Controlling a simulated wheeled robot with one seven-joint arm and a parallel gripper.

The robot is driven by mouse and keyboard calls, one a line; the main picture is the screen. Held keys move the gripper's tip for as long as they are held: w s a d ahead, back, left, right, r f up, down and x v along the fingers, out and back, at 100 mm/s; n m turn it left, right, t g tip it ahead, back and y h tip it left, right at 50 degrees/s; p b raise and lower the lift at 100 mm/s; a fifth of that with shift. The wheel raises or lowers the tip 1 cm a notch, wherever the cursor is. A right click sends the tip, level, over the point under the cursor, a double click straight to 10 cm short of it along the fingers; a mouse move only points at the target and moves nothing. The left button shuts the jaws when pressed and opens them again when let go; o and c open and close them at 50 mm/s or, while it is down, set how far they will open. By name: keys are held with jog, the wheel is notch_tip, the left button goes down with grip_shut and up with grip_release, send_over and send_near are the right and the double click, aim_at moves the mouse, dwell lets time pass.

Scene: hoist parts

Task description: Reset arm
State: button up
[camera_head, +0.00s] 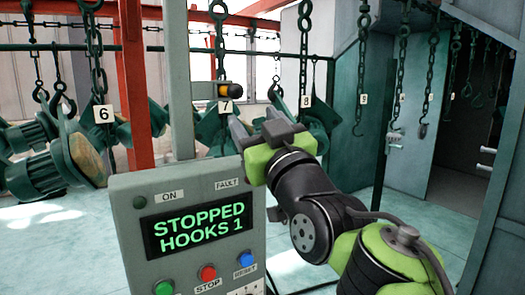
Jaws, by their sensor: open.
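My arm (305,205) reaches up from the lower right in black and green. My gripper (256,124) is at its far end, beside the right edge of the grey control panel's post, with its two dark fingers apart. No object shows between the fingers. The control panel (128,235) stands in front at the left. Its display (199,224) reads "STOPPED HOOKS 1".
Chains with hooks hang along the back, with number tags such as 6 (104,114) and 8 (306,101). Green metal parts (38,165) hang at the left. A red post (135,80) stands behind the panel. Pale floor is open at the right (425,212).

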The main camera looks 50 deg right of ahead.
jog(key=v, duration=0.3)
jog(key=shift+s+a+f+b, duration=0.15)
jog(key=shift+s+f+b, duration=0.05)
jog(key=shift+s+b, duration=0.1)
